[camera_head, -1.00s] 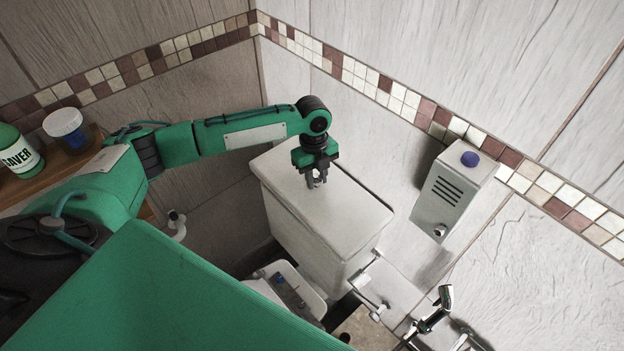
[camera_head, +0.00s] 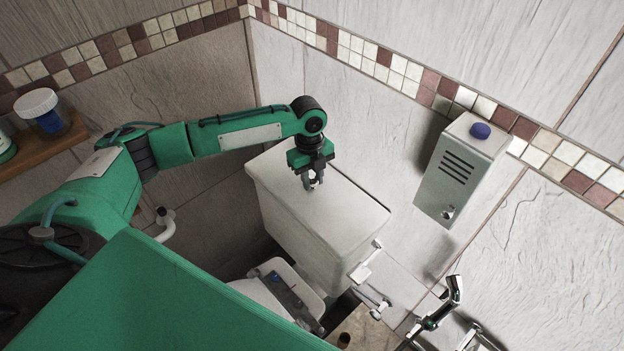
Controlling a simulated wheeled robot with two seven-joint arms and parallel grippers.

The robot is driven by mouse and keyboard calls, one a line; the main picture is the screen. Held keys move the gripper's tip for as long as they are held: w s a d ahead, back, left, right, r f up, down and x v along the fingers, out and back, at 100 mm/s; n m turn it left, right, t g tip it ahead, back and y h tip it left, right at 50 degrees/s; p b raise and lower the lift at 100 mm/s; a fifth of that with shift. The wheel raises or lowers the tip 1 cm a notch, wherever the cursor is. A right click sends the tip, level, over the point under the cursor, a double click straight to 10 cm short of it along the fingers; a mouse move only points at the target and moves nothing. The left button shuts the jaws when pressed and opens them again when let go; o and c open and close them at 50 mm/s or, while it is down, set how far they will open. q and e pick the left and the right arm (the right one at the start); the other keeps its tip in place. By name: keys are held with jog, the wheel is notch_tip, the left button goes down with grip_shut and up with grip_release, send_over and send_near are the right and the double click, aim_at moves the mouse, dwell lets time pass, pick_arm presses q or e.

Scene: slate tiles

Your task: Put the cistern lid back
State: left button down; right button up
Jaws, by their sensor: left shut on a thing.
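The white cistern lid (camera_head: 345,212) lies over the top of the white cistern (camera_head: 298,237) in the corner, and its edges look roughly in line with the cistern walls. From this angle I cannot tell whether it is fully seated. My left gripper (camera_head: 313,186) points down at the middle of the lid and is shut on it. The fingertips hide the part that they hold. My right gripper is out of view.
A grey wall box with a purple button (camera_head: 462,170) hangs right of the cistern. A wooden shelf (camera_head: 45,148) with a lidded jar (camera_head: 44,112) is at left. The toilet (camera_head: 278,292) and a chrome tap (camera_head: 440,308) are below. Tiled walls close in behind.

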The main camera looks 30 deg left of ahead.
pick_arm(q)
jog(key=shift+d+r, duration=0.1)
jog(key=shift+r, duration=0.05)
jog(key=c, duration=1.1)
grip_release()
jog(key=shift+c, duration=0.2)
jog(key=shift+r, duration=0.35)
notch_tip(320, 180, up, 11)
jog(key=a+b, duration=0.1)
jog(key=b, duration=0.2)
jog(key=shift+w+a+b, duration=0.15)
jog(key=shift+w+b, duration=0.15)
jog(key=shift+w, duration=0.05)
